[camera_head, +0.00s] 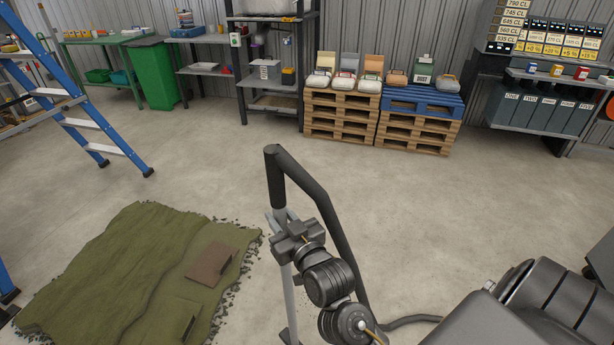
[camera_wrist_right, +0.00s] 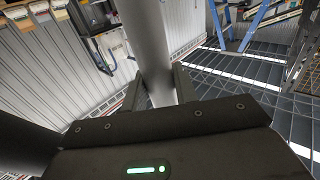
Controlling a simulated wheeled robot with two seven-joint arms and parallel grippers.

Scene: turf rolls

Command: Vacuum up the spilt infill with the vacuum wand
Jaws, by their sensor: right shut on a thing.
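The vacuum wand (camera_head: 289,306) stands near upright in front of me, a pale metal tube with a thick dark bent hose (camera_head: 335,225) coming off its top. My right gripper (camera_head: 279,218) is shut around the tube just below the dark top bend. In the right wrist view the tube (camera_wrist_right: 146,45) runs between the two fingers of the right gripper (camera_wrist_right: 160,88). Dark crumbs (camera_head: 250,250) lie along the right edge of the green turf (camera_head: 110,250); I cannot tell whether these are the spilt infill. My left gripper is out of view.
A brown flat piece (camera_head: 210,264) lies on the turf. A blue stepladder (camera_head: 85,115) stands at the left. Pallets with bags (camera_head: 340,115) and a blue pallet (camera_head: 422,101) stand along the back wall. The concrete floor (camera_head: 430,210) between is clear.

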